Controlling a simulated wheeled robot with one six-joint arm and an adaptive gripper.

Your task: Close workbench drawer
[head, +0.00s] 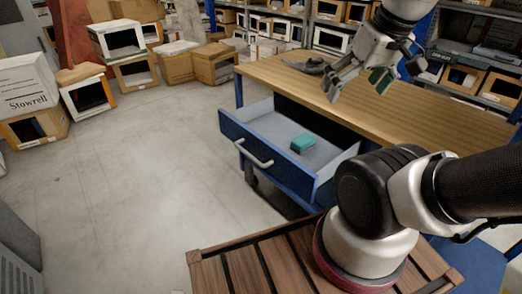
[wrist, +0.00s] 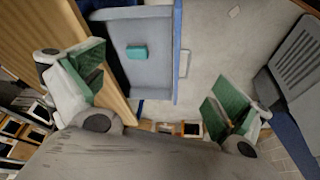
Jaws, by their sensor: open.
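The blue workbench drawer (head: 262,125) is pulled out from under the wooden top of the workbench (head: 425,110). A pale bar handle (head: 253,153) is on its front. A teal block (head: 303,142) lies on the grey drawer floor. My gripper (head: 355,88) is open and empty above the benchtop, behind and to the right of the drawer, apart from the handle. In the wrist view the spread green-padded fingers (wrist: 156,88) frame the open drawer (wrist: 150,75), with the block (wrist: 137,52) inside and the handle (wrist: 184,63) toward the right.
A dark grey item (head: 305,66) lies on the benchtop's far left corner. A slatted wooden surface (head: 245,268) is at the bottom, under my arm. Boxes (head: 90,97) and loaded shelves (head: 330,12) line the back. The concrete floor (head: 140,165) left of the drawer is clear.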

